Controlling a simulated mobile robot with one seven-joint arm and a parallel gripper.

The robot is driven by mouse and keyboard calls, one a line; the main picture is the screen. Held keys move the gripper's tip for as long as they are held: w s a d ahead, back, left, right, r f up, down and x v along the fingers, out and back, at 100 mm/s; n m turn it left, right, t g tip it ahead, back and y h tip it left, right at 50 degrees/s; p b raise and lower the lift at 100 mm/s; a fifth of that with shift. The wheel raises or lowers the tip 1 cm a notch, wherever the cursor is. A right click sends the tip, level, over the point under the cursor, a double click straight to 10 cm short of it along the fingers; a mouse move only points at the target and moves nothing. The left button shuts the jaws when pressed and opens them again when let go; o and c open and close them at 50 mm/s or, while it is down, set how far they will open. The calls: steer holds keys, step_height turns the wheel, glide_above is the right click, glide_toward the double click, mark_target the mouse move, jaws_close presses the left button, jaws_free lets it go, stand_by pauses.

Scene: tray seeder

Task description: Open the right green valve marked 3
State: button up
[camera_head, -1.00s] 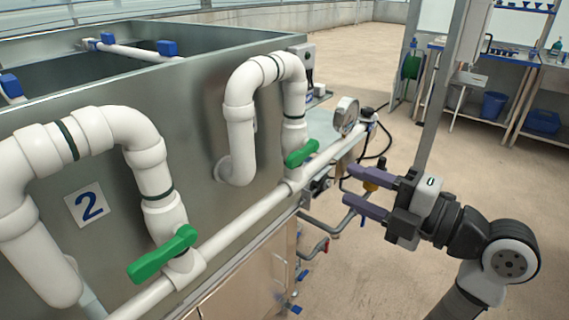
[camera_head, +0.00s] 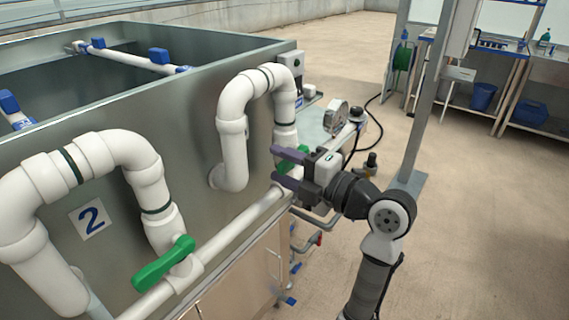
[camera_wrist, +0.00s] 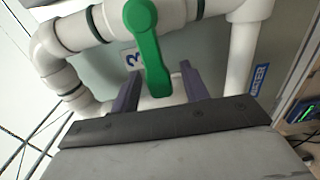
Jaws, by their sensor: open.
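The right green valve handle (camera_head: 302,154) is on the right white pipe of the tank, partly hidden behind my gripper in the head view. In the wrist view the green handle (camera_wrist: 150,52) hangs down, its lower end showing between my fingers with a gap on each side. A label marked 3 (camera_wrist: 130,59) is beside it, partly hidden. My gripper (camera_head: 277,164) is open, its two purple fingers pointing left at the valve. It also shows in the wrist view (camera_wrist: 158,82). I cannot tell whether the fingers touch the handle.
A second green valve (camera_head: 164,262), near the label 2 (camera_head: 91,219), is on the left pipe. A gauge (camera_head: 335,116) stands behind my gripper. A grey post (camera_head: 428,100) stands to the right; open floor lies around it.

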jaws_close()
steer(key=shift+f+b, duration=0.15)
steer(key=shift+b, duration=0.25)
